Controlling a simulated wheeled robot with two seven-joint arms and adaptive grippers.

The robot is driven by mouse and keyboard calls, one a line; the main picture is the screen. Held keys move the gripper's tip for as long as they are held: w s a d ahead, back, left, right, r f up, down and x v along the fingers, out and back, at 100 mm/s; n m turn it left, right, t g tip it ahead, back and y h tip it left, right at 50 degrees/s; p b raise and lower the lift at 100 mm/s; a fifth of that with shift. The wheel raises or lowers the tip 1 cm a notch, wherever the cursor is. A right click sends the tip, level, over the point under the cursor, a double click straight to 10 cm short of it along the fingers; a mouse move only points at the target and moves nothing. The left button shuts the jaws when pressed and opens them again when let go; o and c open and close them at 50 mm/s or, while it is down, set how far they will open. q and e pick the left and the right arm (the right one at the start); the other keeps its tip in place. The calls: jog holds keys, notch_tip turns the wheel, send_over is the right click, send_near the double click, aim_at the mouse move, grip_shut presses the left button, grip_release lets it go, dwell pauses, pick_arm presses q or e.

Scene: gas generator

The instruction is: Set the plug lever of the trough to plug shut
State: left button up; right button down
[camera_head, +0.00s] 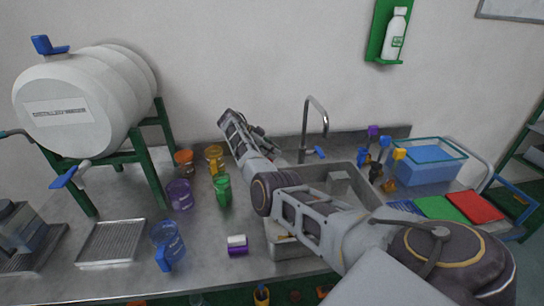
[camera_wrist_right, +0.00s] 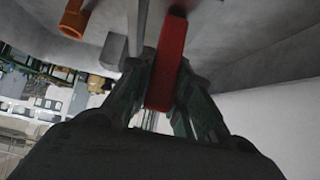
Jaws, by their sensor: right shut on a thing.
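A red bar-shaped lever (camera_wrist_right: 167,62) stands between the fingers of my right gripper (camera_wrist_right: 163,80) in the right wrist view; the gripper is shut on it. A grey surface (camera_wrist_right: 232,50) lies behind the lever; I cannot tell which part of the trough it is. In the head view, the metal trough (camera_head: 350,172) is sunk into the bench and my right arm crosses over it. My right fingertips and the red lever cannot be made out there. My left gripper is not in view.
A tap (camera_head: 316,116) rises behind the trough. A white barrel (camera_head: 75,105) on a green stand is at the left. Coloured beakers, including a green one (camera_head: 222,190), stand left of the trough. A clear box with blue contents (camera_head: 428,165) is at the right.

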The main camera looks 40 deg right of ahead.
jog(key=shift+w+a+b, duration=0.1)
jog(key=shift+a+b, duration=0.05)
jog(key=shift+b, duration=0.15)
jog(key=shift+h, duration=0.4)
jog(key=shift+a, duration=0.1)
jog(key=c, duration=1.6)
grip_release()
jog(key=shift+c, duration=0.2)
jog(key=o, duration=0.4)
jog(key=shift+w, duration=0.1)
jog(key=shift+c, duration=0.2)
jog(key=shift+w+a+r, duration=0.25)
jog(key=shift+a+r, duration=0.15)
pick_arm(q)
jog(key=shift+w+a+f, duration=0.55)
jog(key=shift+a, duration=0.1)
pick_arm(e)
jog(key=v, duration=0.6)
jog(key=shift+w+a+r, duration=0.1)
jog(key=shift+w, duration=0.05)
